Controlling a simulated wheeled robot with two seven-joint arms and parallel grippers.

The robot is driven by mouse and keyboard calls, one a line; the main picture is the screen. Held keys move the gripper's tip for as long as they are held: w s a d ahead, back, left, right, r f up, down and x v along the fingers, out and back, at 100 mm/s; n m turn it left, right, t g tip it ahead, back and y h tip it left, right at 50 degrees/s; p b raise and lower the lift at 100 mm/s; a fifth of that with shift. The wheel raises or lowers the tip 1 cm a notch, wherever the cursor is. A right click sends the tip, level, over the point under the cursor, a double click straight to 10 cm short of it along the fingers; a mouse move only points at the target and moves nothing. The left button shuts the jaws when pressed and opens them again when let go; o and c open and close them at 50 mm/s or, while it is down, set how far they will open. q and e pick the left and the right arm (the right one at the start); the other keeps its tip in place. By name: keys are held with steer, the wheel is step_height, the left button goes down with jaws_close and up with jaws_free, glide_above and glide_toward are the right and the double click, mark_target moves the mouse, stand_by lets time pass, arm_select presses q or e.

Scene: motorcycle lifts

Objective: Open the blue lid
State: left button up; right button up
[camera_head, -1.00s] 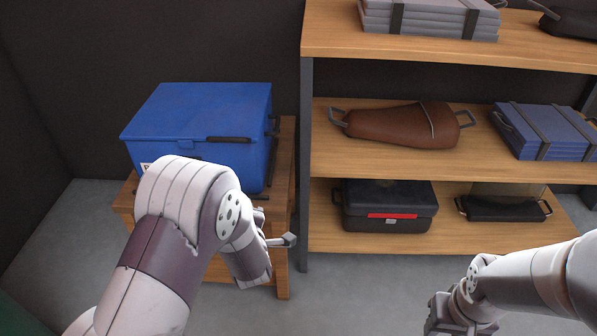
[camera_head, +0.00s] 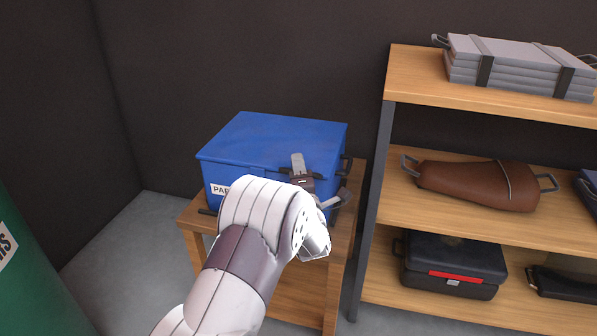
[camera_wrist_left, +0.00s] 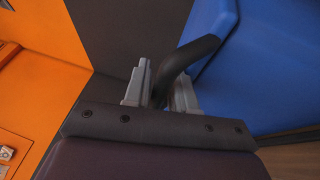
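The blue lid (camera_head: 270,138) lies closed on the blue box (camera_head: 255,181), which sits on a small wooden stand (camera_head: 305,292). A dark handle runs along the lid's front edge, partly hidden by my left gripper. My left gripper (camera_head: 318,181) is at the front right of the lid with its fingers spread. In the left wrist view, the dark curved handle (camera_wrist_left: 188,62) passes between the two grey fingers of my left gripper (camera_wrist_left: 161,88). I cannot tell whether either finger touches it. Blue box surface fills the right of that view. My right gripper is not in view.
A wooden shelf unit (camera_head: 470,85) stands close to the right, holding a brown case (camera_head: 470,185) and a black case (camera_head: 452,263). A green object (camera_head: 25,270) is at the left edge. Dark walls close off the back and left.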

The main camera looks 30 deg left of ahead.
arm_select(q)
steer(key=shift+w+r, duration=0.1)
steer(key=shift+c, duration=0.3)
jaws_close()
